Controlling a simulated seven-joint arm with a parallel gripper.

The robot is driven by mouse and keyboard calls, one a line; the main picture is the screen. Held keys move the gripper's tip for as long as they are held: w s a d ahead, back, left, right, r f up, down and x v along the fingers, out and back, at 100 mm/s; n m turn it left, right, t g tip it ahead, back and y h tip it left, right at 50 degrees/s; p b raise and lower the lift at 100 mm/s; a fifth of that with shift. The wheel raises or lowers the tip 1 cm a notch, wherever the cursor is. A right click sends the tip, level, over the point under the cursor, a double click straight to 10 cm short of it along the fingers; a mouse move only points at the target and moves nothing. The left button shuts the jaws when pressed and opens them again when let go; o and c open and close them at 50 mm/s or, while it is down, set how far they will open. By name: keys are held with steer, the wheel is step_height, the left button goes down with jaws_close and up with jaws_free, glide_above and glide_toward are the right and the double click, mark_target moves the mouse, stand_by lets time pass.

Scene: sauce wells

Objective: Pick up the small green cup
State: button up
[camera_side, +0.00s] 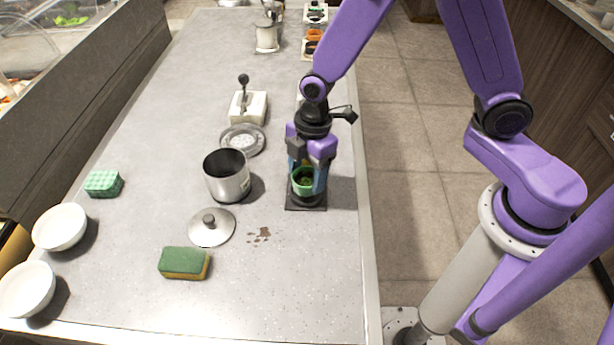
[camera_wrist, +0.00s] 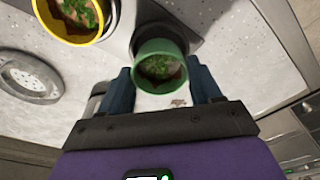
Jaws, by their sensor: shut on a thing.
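The small green cup (camera_side: 303,181) holds red and green food. It also shows in the wrist view (camera_wrist: 160,65), with a finger on each side. My gripper (camera_side: 306,170) points down and is shut on this cup, which looks upright. Below the cup is a dark square holder (camera_side: 306,206) near the counter's right edge. In the wrist view a dark round well (camera_wrist: 153,31) shows just behind the cup. I cannot tell how far the cup is above it. A yellow cup (camera_wrist: 97,34) with similar food shows at the upper left of the wrist view.
A steel pot (camera_side: 228,181) stands left of my gripper, with its lid (camera_side: 211,230) in front. A round metal dish (camera_side: 242,142), white box (camera_side: 248,109), sponge (camera_side: 184,263), green block (camera_side: 103,184) and two white bowls (camera_side: 60,228) lie around. The front right counter is mostly clear, with brown spots.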

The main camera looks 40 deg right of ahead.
steer(key=s+d+r, duration=0.6)
steer(key=s+r, duration=0.5)
steer(key=s, duration=0.1)
steer(key=shift+s+d, duration=0.15)
steer(key=shift+s, duration=0.15)
